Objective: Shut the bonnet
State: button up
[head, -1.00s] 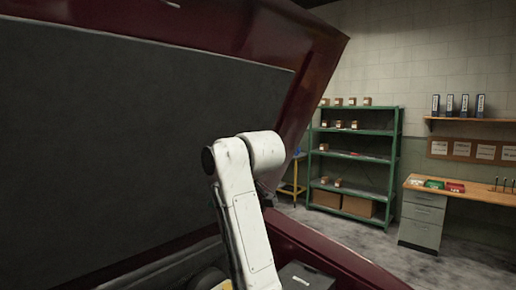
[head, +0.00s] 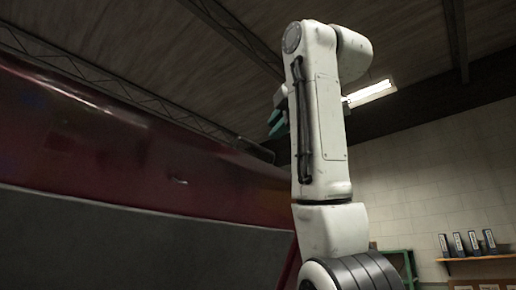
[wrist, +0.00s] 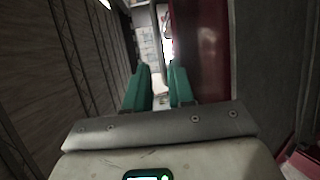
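The dark red bonnet (head: 130,140) stands raised and fills the left of the head view, with its dark grey underside (head: 120,245) facing me. Its red edge runs across the picture below the ceiling. My gripper (head: 277,122) shows teal fingers just above that edge, partly hidden behind my white arm. In the wrist view my gripper (wrist: 160,88) has its two fingers apart with nothing held between them. The red panel of the bonnet (wrist: 198,50) is close beside the right finger; I cannot tell if they touch.
The ceiling with dark trusses (head: 215,20) and a lit lamp (head: 370,92) is above. A green shelf (head: 398,262) and a wall shelf with binders (head: 480,258) stand at the right, well away. A pale wall is behind them.

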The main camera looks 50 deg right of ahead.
aim_at(259, 146)
jog(key=shift+p+x, duration=2.1)
jog(key=shift+x, duration=3.2)
jog(key=shift+r, duration=0.1)
grip_shut()
